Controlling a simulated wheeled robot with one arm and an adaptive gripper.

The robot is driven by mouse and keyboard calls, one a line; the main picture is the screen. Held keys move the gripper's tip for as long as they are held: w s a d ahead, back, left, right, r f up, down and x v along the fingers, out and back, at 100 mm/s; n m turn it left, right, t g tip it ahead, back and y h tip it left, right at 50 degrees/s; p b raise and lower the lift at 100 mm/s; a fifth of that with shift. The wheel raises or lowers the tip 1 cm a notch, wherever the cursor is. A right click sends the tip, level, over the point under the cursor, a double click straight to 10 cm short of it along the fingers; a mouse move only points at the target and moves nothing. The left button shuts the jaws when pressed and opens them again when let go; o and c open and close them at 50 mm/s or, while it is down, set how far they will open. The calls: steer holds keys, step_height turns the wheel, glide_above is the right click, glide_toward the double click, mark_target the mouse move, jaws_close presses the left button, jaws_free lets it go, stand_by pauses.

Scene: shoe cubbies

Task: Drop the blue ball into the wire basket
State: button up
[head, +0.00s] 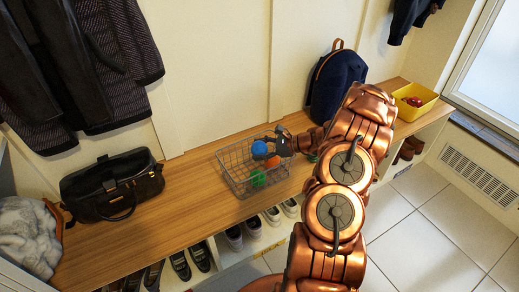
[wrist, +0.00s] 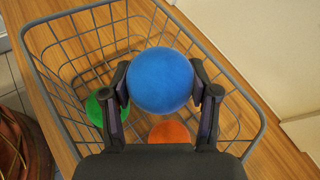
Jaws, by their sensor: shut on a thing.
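The blue ball (head: 259,149) is held between the fingers of my gripper (head: 272,146), above the wire basket (head: 228,172). In the wrist view the blue ball (wrist: 160,80) sits between the two fingertips (wrist: 160,88), with the basket rim (wrist: 250,92) around and below it. A green ball (head: 258,178) and an orange ball (head: 273,161) are inside the basket. In the wrist view the green ball (wrist: 95,108) and the orange ball (wrist: 170,132) show below the blue one, partly hidden by my gripper.
The basket stands on a wooden bench top (head: 130,232). A black handbag (head: 112,185) is to its left, a navy backpack (head: 337,85) to its right. A yellow bin (head: 414,101) with red contents is at the far right. Shoes (head: 253,226) fill cubbies below.

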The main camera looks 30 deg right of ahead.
steer(key=o, duration=1.2)
steer(key=shift+d, duration=0.1)
steer(key=v, duration=1.2)
